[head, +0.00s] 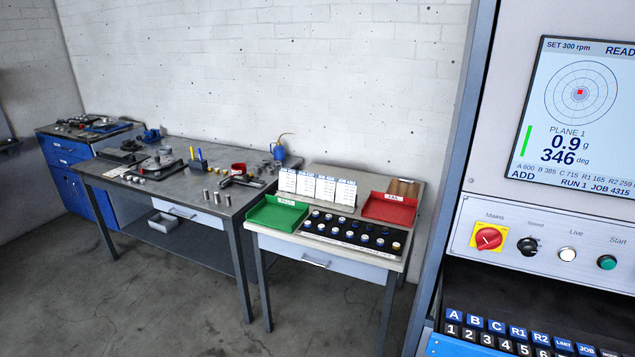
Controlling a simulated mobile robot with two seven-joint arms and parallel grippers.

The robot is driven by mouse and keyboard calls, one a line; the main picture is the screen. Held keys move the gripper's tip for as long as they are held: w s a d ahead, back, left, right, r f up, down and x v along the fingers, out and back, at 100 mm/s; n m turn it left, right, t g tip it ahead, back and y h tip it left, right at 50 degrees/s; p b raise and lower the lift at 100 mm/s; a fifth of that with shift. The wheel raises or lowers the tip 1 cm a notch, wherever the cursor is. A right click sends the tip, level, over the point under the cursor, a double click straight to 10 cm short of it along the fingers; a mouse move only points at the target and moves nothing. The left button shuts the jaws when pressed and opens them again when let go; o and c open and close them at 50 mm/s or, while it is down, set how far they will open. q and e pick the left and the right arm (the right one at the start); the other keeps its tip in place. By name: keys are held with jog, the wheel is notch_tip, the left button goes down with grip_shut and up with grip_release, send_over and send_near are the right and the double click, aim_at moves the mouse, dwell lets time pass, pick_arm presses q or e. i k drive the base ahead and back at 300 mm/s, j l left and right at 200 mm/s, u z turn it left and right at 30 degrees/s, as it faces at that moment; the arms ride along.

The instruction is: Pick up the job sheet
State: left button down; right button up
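Several white printed cards (318,187) stand upright in a row at the back of the small table (345,257). Their print is too small to read, and I cannot tell whether one of them is the job sheet. A flat brown item (404,187), perhaps a board, is at the table's back right corner, partly behind the red tray; I cannot tell whether it holds paper. Neither of my grippers is in view.
A green tray (278,215) and a red tray (390,209) flank a black rack (355,234) of small round parts. A grey workbench (165,187) with tools stands left. The machine's screen (578,118) and control panel (545,240) fill the right. Open floor (150,290) lies front left.

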aim_at(287, 177)
jog(key=i+j+z, duration=0.1)
jog(key=z, duration=0.4)
jog(key=i+j+z, duration=0.1)
jog(key=z, duration=0.4)
jog(key=j+z, duration=0.15)
jog(key=z, duration=0.35)
jog(key=j+z, duration=0.2)
jog(key=j, duration=0.9)
jog(key=j+u, duration=0.25)
jog(key=i+j+u, duration=0.25)
jog(key=j, duration=0.2)
jog(key=k, duration=0.1)
